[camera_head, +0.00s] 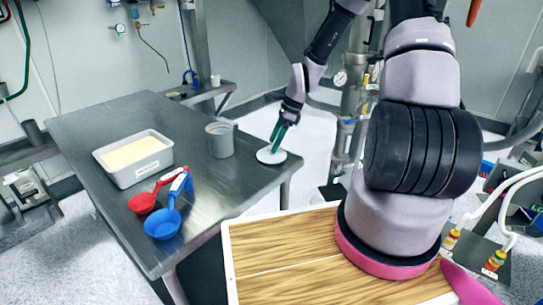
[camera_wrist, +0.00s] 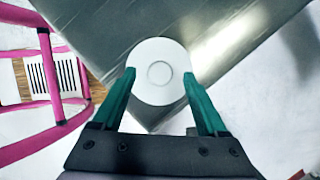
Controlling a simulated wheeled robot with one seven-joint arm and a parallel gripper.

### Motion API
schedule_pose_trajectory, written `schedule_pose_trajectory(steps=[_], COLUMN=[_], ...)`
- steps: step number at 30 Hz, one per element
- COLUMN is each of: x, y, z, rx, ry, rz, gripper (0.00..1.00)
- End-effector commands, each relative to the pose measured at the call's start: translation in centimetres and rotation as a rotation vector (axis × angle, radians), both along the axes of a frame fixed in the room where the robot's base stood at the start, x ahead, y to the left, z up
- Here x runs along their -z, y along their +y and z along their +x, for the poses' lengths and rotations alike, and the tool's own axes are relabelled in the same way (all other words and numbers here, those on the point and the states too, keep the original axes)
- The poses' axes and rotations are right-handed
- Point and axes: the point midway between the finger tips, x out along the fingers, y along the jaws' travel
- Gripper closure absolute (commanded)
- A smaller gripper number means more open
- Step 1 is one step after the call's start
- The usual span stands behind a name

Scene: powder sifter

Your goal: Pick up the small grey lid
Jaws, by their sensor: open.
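The small lid (camera_head: 271,156) is a pale, flat disc lying at the right corner of the metal table. In the wrist view the lid (camera_wrist: 159,72) shows a raised ring at its centre. My gripper (camera_head: 278,141) points down over the lid, with its green fingers spread. In the wrist view my gripper (camera_wrist: 160,80) is open, with one finger on either side of the lid's near part. Nothing is held. I cannot tell whether the fingertips touch the lid or the table.
A grey cup (camera_head: 220,141) stands left of the lid on the metal table (camera_head: 110,112). A tray of pale powder (camera_head: 133,158), a red scoop (camera_head: 142,203) and a blue scoop (camera_head: 163,224) are further left. The table edge lies close to the lid.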

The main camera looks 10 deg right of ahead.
Motion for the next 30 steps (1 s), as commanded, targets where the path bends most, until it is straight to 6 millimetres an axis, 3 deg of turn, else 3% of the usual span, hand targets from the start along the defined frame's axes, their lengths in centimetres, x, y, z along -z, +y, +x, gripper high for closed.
schedule_pose_trajectory(steps=[3, 11, 17, 18, 30], x=[1.19, 1.43, 1.42, 1.41, 0.5], y=[0.48, 0.53, 0.53, 0.52, 0.51], z=[0.06, 0.15, 0.15, 0.15, 0.19], rx=[-0.001, 0.0, 0.001, 0.001, 0.001], ry=[0.001, -0.002, -0.002, -0.002, -0.003], rz=[0.0, -0.001, -0.001, -0.001, -0.001], gripper=[0.24, 0.24, 0.97, 1.0, 1.0])
